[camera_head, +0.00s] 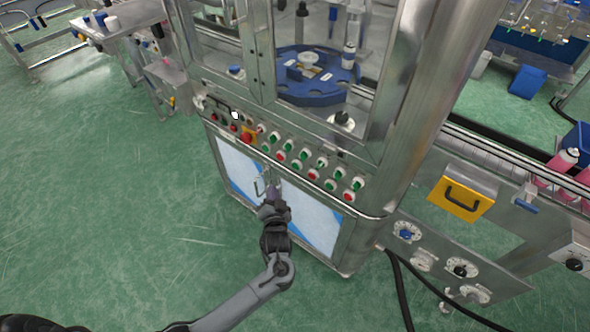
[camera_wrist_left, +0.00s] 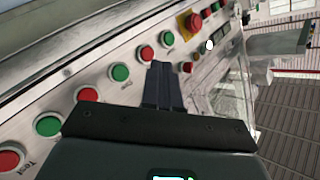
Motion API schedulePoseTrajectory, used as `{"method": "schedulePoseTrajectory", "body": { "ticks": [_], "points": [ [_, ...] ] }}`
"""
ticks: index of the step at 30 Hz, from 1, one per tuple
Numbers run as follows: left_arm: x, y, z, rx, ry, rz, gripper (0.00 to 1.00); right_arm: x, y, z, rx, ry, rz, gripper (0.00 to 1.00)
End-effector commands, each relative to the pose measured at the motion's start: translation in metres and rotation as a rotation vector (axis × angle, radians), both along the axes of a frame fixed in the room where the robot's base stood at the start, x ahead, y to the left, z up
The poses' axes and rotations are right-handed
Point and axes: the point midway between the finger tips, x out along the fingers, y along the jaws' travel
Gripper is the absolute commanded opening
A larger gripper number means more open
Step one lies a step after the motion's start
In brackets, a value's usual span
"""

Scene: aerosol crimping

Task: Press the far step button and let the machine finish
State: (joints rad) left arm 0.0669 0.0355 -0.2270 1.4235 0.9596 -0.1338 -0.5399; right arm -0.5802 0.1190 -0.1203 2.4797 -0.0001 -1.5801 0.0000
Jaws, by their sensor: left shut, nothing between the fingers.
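The machine's control panel (camera_head: 290,150) carries a slanted row of green and red buttons. My left gripper (camera_head: 275,190) is shut and empty, in front of the panel and below the button row. In the left wrist view its dark fingers (camera_wrist_left: 161,72) are together, pointing at the panel near a red button (camera_wrist_left: 146,53) and a green button (camera_wrist_left: 168,38). I cannot tell whether the fingertips touch the panel. Several more red and green buttons show at the lower left of that view. The labels are too small to tell which button is the far step one. My right gripper is not in view.
A red knob on a yellow base (camera_wrist_left: 189,22) sits further along the panel. Behind the machine's window is a blue rotary table (camera_head: 306,95). Cabinet doors with a handle (camera_head: 259,187) lie below the panel. The green floor (camera_head: 120,200) at left is clear.

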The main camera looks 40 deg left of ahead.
Motion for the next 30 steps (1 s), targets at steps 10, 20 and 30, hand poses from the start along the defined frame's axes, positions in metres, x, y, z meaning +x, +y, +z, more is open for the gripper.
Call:
{"method": "schedulePoseTrajectory", "body": {
  "ticks": [10,20,30],
  "points": [
    [0.003,0.000,-0.001,0.000,0.000,0.000,0.00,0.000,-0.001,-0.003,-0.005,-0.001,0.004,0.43],
    [0.032,-0.001,-0.004,0.000,-0.003,-0.001,0.00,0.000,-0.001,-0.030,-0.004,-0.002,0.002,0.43],
    [0.071,-0.003,-0.002,-0.001,-0.001,0.000,0.00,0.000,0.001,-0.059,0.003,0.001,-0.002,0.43]
  ]
}}
